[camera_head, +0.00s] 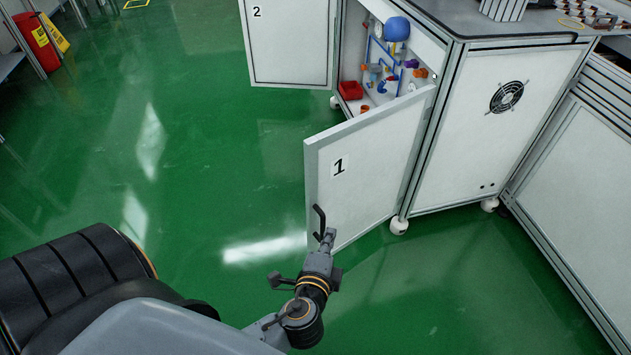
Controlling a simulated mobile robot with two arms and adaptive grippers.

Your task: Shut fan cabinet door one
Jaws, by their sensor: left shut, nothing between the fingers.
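The fan cabinet (485,125) stands at the right, with a round black fan grille (507,97) on its side panel. Its door marked 1 (375,160) stands open, swung out toward the lower left. A black handle (319,222) is near the door's lower free edge. My left gripper (328,236) is shut and empty, right at the handle and in front of the door's lower corner. I cannot tell whether it touches the handle or the door. My right gripper is not in view.
The door marked 2 (290,45) also stands open, at the top. Inside the cabinet are a red bin (351,90), a blue rounded part (397,28) and colored pipes. A red bin (37,42) stands far left. Green floor (200,150) is clear left of door 1.

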